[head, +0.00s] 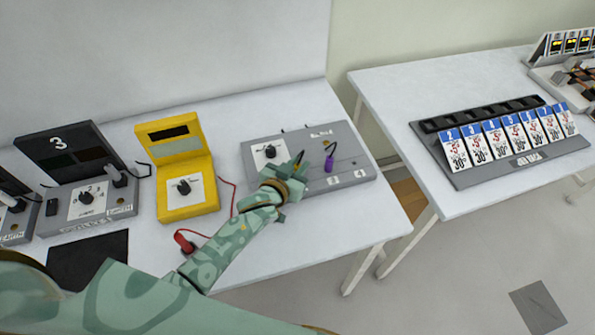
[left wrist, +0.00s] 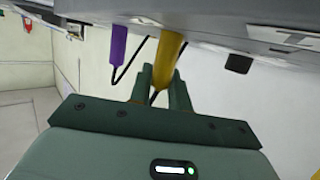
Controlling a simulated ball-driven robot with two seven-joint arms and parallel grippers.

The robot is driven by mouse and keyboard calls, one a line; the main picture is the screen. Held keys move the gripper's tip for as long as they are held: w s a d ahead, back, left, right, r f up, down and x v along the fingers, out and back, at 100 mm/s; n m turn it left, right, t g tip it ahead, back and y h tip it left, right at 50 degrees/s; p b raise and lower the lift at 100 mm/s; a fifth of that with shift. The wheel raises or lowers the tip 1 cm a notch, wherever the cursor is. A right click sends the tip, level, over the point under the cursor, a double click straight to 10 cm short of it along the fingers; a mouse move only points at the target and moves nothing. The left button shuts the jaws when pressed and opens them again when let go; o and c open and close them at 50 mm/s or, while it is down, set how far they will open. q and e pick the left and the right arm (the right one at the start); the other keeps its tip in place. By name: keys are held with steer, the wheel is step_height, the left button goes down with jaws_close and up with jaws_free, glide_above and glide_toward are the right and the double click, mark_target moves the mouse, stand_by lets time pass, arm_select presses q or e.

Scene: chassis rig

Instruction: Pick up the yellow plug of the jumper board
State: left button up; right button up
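The jumper board is a grey panel (head: 350,178) with a dial on the white table in the head view. Its yellow plug (left wrist: 167,62) points out of the board in the left wrist view; in the head view my gripper mostly hides it. My left gripper (head: 299,166) is at the board's front middle. In the left wrist view its two close-set fingers (left wrist: 163,78) lie along both sides of the yellow plug, apparently touching it. The plug's far end still meets the board. A purple plug (head: 329,163) stands just to the right. My right gripper is not in view.
A yellow meter box (head: 188,190) with a red lead and red probe (head: 184,242) lies left of the board. Grey dial boxes (head: 88,200) stand farther left. A second table (head: 390,95) at the right bears a rack of cards (head: 480,175). A gap separates the tables.

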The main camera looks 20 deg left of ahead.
arm_select(q)
jaws_close()
steer(key=shift+r, duration=0.25)
steer(key=r, duration=0.1)
steer(key=r+p, duration=0.2)
steer(key=shift+s+d+r, duration=0.15)
steer(key=shift+s+r, duration=0.15)
steer(key=shift+r, duration=0.1)
steer(key=s+d+r+p, duration=0.2)
steer(key=s+d+r, duration=0.4)
steer(key=s, duration=0.6)
step_height(320, 180, up, 3)
steer(key=shift+f+p, duration=0.15)
steer(key=shift+p, duration=0.15)
